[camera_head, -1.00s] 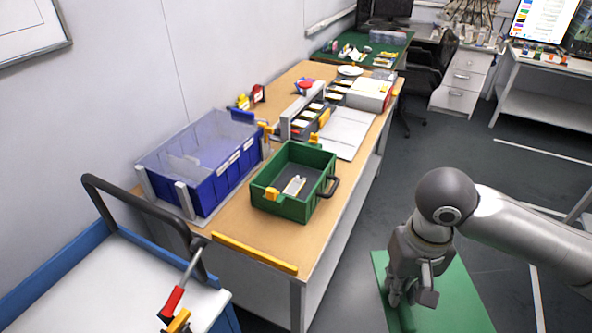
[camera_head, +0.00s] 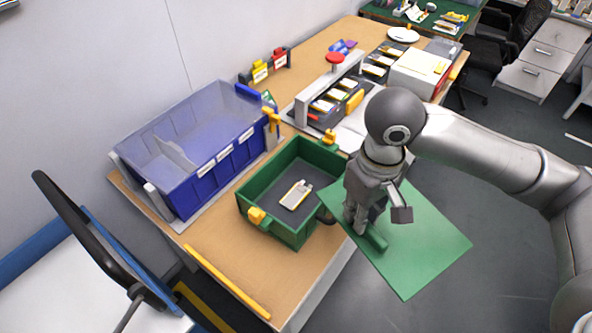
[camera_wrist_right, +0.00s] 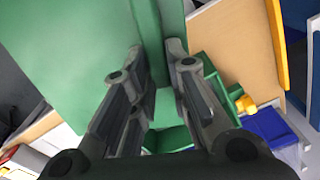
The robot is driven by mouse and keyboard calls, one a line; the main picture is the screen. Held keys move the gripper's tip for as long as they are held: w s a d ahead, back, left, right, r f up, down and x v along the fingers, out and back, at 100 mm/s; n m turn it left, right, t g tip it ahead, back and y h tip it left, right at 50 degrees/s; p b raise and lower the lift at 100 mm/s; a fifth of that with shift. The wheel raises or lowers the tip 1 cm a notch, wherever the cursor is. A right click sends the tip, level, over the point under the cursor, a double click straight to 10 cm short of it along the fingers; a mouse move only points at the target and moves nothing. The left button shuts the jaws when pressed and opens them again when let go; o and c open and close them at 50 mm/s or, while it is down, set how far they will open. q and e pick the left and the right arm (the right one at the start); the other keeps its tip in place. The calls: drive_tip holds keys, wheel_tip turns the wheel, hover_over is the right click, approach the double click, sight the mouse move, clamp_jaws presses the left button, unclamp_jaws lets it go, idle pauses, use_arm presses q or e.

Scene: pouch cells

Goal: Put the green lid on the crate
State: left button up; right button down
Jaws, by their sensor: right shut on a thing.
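The green crate (camera_head: 262,220) stands open on the wooden table, with a pouch cell (camera_head: 296,194) lying on its dark floor. Yellow latches sit on its near and far sides. My right gripper (camera_head: 362,232) is shut on the green lid (camera_head: 420,250), gripping the raised bar on it. The lid is a flat sheet held to the right of the crate, past the table's front edge, and hides part of the crate's right side. In the right wrist view the fingers (camera_wrist_right: 158,75) close on the lid's bar (camera_wrist_right: 172,30), and part of the crate (camera_wrist_right: 220,72) shows beyond. My left gripper is not in view.
A blue bin with a clear cover (camera_head: 200,150) stands left of the crate. A grey rack with cells (camera_head: 335,100) and a white box (camera_head: 420,72) stand behind. A yellow strip (camera_head: 228,282) marks the table's near edge. A cart handle (camera_head: 90,235) is at lower left.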

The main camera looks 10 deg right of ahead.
drive_tip(key=a+r+n+p, duration=0.1)
drive_tip(key=a+r+n, duration=0.2)
drive_tip(key=a+n, duration=0.55)
drive_tip(key=a+r+n+p, duration=0.1)
drive_tip(key=a+r+n, duration=0.25)
drive_tip(key=n, duration=1.05)
use_arm(q)
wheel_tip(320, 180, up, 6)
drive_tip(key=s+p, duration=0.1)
drive_tip(key=p, duration=0.3)
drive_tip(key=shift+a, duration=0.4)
use_arm(e)
drive_tip(key=w+d+f, duration=0.2)
drive_tip(key=w+f, duration=0.4)
drive_tip(key=w+d+f, duration=0.3)
drive_tip(key=w+f, duration=0.3)
drive_tip(key=w, duration=0.1)
drive_tip(key=shift+d+f, duration=0.3)
drive_tip(key=shift+f, duration=0.1)
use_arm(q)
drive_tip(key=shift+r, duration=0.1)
use_arm(e)
drive_tip(key=shift+f, duration=0.55)
